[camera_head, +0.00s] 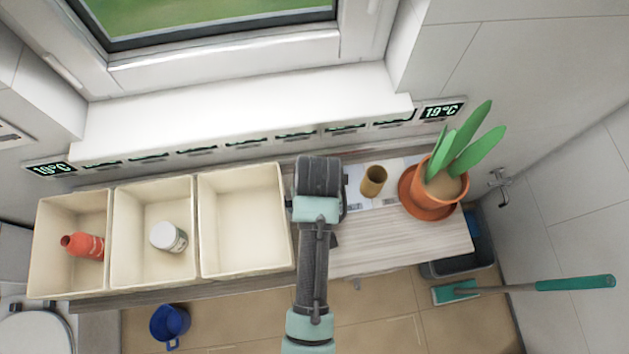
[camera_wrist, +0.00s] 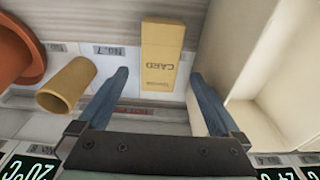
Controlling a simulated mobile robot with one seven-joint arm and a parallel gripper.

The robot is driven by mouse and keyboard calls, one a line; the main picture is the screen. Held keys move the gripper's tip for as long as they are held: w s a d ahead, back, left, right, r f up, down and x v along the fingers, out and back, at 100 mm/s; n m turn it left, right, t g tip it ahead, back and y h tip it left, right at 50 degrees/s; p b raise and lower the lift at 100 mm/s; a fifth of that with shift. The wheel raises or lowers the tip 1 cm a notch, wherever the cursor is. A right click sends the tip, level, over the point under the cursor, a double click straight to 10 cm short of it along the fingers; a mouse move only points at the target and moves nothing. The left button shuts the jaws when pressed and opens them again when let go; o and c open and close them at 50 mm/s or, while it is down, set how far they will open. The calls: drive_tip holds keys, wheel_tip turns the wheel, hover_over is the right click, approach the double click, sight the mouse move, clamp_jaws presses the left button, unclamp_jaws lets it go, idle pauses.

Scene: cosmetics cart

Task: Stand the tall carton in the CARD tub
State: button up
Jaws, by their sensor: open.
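A yellow-tan carton marked CARD (camera_wrist: 161,62) shows in the wrist view, on the shelf beside a printed label. I cannot tell whether it stands or lies. My gripper (camera_wrist: 160,75) is open, with one blue finger toward each side of the carton; I see no clear contact. In the head view my gripper (camera_head: 318,190) is over the shelf just right of the tubs and hides the carton. Three cream tubs stand in a row: left (camera_head: 42,250), middle (camera_head: 118,270) and right (camera_head: 245,268). The right one is empty. No CARD marking on a tub is readable.
A red bottle (camera_head: 85,246) lies in the left tub and a white jar (camera_head: 168,237) is in the middle one. A brown cup (camera_head: 373,181) and a potted plant (camera_head: 437,195) stand right of my gripper. The window ledge (camera_head: 240,108) rises behind.

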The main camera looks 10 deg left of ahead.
drive_tip(key=shift+w+f+p, duration=0.15)
drive_tip(key=shift+f+p, duration=0.4)
drive_tip(key=shift+f, duration=2.3)
drive_tip(key=c, duration=1.5)
wheel_tip(320, 180, up, 9)
drive_tip(key=shift+r+b, duration=0.15)
drive_tip(key=shift+b, duration=0.25)
wheel_tip(320, 180, up, 9)
drive_tip(key=p, duration=0.6)
drive_tip(key=d+f+m+b, duration=0.1)
drive_tip(key=f+b, duration=0.2)
drive_tip(key=w+d+f+m+b, duration=0.1)
drive_tip(key=f+b, duration=0.2)
drive_tip(key=d+f+m+b, duration=0.1)
drive_tip(key=f+b, duration=0.2)
drive_tip(key=f, duration=0.1)
drive_tip(key=shift+w+d+f+m+b, duration=0.1)
drive_tip(key=shift+w+d+m+b, duration=0.1)
drive_tip(key=shift+d+m+b, duration=0.15)
